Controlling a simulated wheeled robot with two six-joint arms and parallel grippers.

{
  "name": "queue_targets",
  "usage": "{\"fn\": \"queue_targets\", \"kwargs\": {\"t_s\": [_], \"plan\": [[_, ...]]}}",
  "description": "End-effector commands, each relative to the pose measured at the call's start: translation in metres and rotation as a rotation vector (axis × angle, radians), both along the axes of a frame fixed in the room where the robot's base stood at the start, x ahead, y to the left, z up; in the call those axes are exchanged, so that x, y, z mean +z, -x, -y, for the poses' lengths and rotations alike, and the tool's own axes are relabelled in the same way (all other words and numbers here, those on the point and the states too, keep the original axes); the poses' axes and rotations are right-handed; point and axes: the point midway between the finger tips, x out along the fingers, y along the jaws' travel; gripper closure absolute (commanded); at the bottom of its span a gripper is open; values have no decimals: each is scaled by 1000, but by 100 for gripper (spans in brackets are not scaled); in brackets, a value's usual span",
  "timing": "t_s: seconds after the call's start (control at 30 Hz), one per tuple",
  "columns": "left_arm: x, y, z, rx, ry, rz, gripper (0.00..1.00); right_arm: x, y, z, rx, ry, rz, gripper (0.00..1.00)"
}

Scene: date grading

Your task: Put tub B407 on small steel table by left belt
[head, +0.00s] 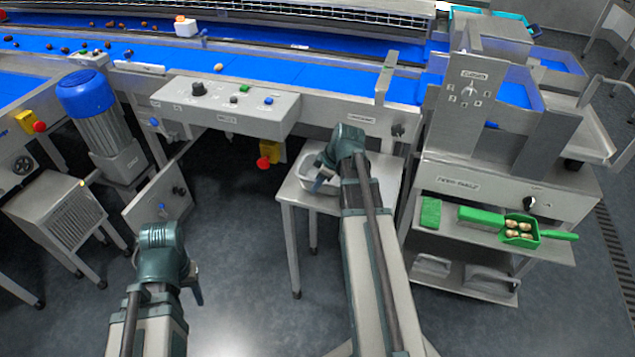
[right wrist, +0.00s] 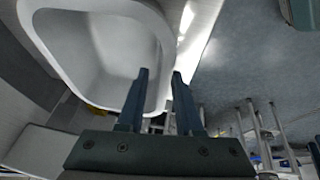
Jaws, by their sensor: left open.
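A white tub (head: 305,172) is at the small steel table (head: 350,206) in front of the left belt. I cannot read a number on it, and my right arm hides part of it. My right gripper (head: 323,178) is at the tub's right side. In the right wrist view the white tub (right wrist: 95,60) looks empty, and the right gripper's fingers (right wrist: 161,75) stand apart, on either side of its near wall. I cannot tell whether they press on it. My left gripper (head: 197,288) is open and empty over the floor, well left of the table.
The control panel (head: 225,107) and blue belt (head: 270,68) run behind the table. An index-table cabinet (head: 465,187) stands to the right, with a green scoop (head: 521,240) of dates on its shelf. A blue-capped motor (head: 95,115) stands at left. The floor between is clear.

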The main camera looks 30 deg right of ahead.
Motion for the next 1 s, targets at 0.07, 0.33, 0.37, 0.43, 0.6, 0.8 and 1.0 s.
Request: {"fn": "queue_targets", "kwargs": {"t_s": [0.07, 0.33, 0.37, 0.43, 0.6, 0.8, 1.0], "plan": [[0, 0, 0, 0, 0, 0, 50, 0, 0, 0, 0, 0, 0, 66], [7, 0, 0, 0, 0, 0, 50, 7, 1, 0, 0, 0, 0, 66], [9, 0, 0, 0, 0, 0, 50, 9, 2, 1, -1, 0, 0, 66], [15, 0, 0, 0, 0, 0, 50, 15, 4, 2, -1, 0, 0, 66], [36, 0, 0, 0, 0, 0, 50, 36, 11, 4, -1, 0, 0, 66], [66, 0, 0, 1, 0, 0, 50, 66, 23, 10, -2, 0, 0, 66], [96, 0, 0, 1, 0, 0, 50, 96, 35, 15, -1, 0, 0, 66]]}}
